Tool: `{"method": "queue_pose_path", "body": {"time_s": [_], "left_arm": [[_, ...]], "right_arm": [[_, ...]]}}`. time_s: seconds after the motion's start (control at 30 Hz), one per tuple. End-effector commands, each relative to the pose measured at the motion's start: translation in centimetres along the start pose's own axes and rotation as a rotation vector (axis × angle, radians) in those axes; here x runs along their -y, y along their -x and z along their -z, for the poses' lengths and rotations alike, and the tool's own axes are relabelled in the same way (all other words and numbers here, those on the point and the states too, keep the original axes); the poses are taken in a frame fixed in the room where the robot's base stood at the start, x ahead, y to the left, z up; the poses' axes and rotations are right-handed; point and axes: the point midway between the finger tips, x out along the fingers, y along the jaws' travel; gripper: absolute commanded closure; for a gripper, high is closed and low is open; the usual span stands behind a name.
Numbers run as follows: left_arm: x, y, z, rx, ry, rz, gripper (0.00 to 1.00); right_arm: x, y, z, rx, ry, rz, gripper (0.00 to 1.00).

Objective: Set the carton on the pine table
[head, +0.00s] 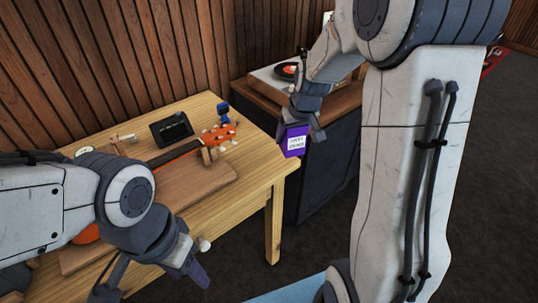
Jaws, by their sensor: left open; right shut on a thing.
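The purple carton (296,142) has a white label and is held off the surface by my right gripper (304,124), which is shut on it. My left arm hides the front left part of the table.
On the table are a wooden board (190,185) with an orange-headed ukulele (218,134), a black device (171,129) and a blue clip-like item (224,114). A dark cabinet (325,172) with a turntable (268,78) stands right.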

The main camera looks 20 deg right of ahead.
Motion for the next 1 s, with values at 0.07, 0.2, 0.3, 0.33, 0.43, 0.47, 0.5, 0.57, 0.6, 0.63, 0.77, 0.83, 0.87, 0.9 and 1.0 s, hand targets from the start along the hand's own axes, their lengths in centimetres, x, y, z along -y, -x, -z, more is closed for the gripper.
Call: {"method": "queue_pose_path", "body": {"time_s": [0.07, 0.2, 0.3, 0.33, 0.43, 0.47, 0.5, 0.57, 0.6, 0.63, 0.77, 0.83, 0.87, 0.9, 1.0], "left_arm": [[0.0, 0.5, 0.0, 0.0, 0.0, 0.0, 0.5], [-0.1, 0.9, 0.1, 0.0, 0.0, 0.0, 0.5], [-0.1, 1.2, 0.1, 0.0, 0.0, 0.0, 0.5], [-0.1, 1.2, 0.1, 0.0, 0.0, 0.0, 0.5], [-0.1, 1.4, 0.1, 0.0, 0.0, 0.0, 0.5], [-0.1, 1.4, 0.1, 0.0, 0.0, 0.0, 0.5], [-0.1, 1.4, 0.1, 0.0, 0.0, 0.0, 0.5], [-0.1, 1.4, 0.1, 0.0, 0.0, 0.0, 0.5], [-0.1, 1.4, 0.1, 0.0, 0.0, 0.0, 0.5], [-0.1, 1.5, 0.1, 0.0, 0.0, 0.0, 0.5], [-0.1, 1.6, 0.1, 0.0, 0.0, 0.0, 0.5], [-0.1, 1.6, 0.1, 0.0, 0.0, 0.0, 0.5], [-0.1, 1.6, 0.1, 0.0, 0.0, 0.0, 0.5], [-0.1, 1.6, 0.1, 0.0, 0.0, 0.0, 0.5], [-0.1, 1.6, 0.1, 0.0, 0.0, 0.0, 0.5]], "right_arm": [[0.8, -1.7, 1.2, 0.005, 0.004, 0.002, 0.88], [2.1, -4.7, 3.2, 0.005, 0.004, 0.002, 0.88], [2.9, -6.5, 4.5, 0.002, 0.003, 0.001, 0.88], [3.1, -7.0, 4.8, 0.002, 0.003, 0.001, 0.88], [3.6, -8.2, 5.6, 0.001, 0.002, 0.0, 0.88], [3.7, -8.4, 5.8, 0.001, 0.001, 0.0, 0.88], [3.8, -8.6, 6.0, -0.001, 0.0, 0.0, 0.88], [3.9, -9.0, 6.0, 0.0, 0.0, 0.0, 0.88], [3.9, -9.4, 5.8, 0.003, 0.0, 0.0, 0.88], [3.9, -9.7, 5.7, 0.004, 0.0, 0.0, 0.88], [3.8, -11.6, 4.8, 0.004, 0.0, 0.0, 0.88], [3.8, -12.2, 4.6, 0.002, 0.0, 0.0, 0.88], [3.8, -12.4, 4.5, 0.001, 0.0, 0.0, 0.88], [3.8, -12.5, 4.5, 0.001, 0.0, 0.0, 0.88], [3.8, -12.5, 4.5, -0.001, 0.0, 0.0, 0.88]]}}
